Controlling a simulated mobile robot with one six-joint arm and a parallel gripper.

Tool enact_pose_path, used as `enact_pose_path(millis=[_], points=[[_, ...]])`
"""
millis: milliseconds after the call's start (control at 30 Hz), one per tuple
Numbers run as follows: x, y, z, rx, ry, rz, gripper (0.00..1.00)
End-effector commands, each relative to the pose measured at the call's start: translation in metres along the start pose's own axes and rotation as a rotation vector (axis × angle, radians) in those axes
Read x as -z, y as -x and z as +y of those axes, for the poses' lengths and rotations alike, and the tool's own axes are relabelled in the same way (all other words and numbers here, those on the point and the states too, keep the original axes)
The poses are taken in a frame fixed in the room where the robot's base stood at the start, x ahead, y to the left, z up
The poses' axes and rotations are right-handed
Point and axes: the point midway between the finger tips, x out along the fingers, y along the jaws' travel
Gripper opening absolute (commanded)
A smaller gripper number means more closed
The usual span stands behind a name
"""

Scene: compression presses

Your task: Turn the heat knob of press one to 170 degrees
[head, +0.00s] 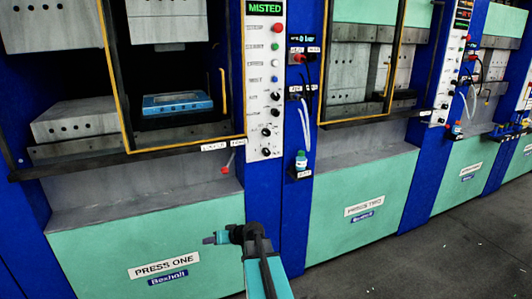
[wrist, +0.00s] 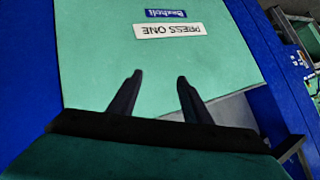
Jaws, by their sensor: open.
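Press one (head: 110,240) stands at the left of the head view, with a green lower front. Its white control panel (head: 252,100) is a narrow upright strip on the press's right side. Several black knobs (head: 266,132) sit on its lower half, below coloured buttons. Their labels are too small to read, so I cannot tell which is the heat knob or its setting. My gripper (head: 208,239) is in front of the green lower front, well below the panel. In the wrist view my gripper (wrist: 160,78) is open and empty, its two dark fingers apart before the upside-down PRESS ONE sign (wrist: 169,31).
A green display (head: 264,8) reading MISTED tops the panel. A red-ended lever (head: 226,166) juts out below the press opening. A bottle (head: 301,160) and pale hoses (head: 304,122) hang right of the panel. Press two (head: 365,205) stands further right. Grey floor (head: 440,240) is clear at lower right.

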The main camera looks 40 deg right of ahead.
Motion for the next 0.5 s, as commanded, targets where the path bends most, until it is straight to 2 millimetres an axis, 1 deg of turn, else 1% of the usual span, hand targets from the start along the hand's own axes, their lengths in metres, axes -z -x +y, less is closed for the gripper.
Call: enact_pose_path(millis=[33,67,100,167,200,267,300,367,400,467,500], points=[[0.03,0.015,0.013,-0.011,0.001,0.062,0.44],[0.046,0.024,0.019,-0.016,0.003,0.098,0.44],[0.066,0.036,0.027,-0.025,0.005,0.144,0.44],[0.096,0.056,0.04,-0.039,0.01,0.212,0.44],[0.116,0.071,0.048,-0.049,0.013,0.258,0.44],[0.144,0.094,0.06,-0.067,0.02,0.325,0.44],[0.162,0.111,0.068,-0.079,0.024,0.369,0.44],[0.188,0.137,0.08,-0.1,0.031,0.436,0.44],[0.205,0.156,0.088,-0.114,0.036,0.48,0.44],[0.229,0.185,0.099,-0.137,0.043,0.544,0.44],[0.243,0.203,0.105,-0.152,0.048,0.582,0.44]])
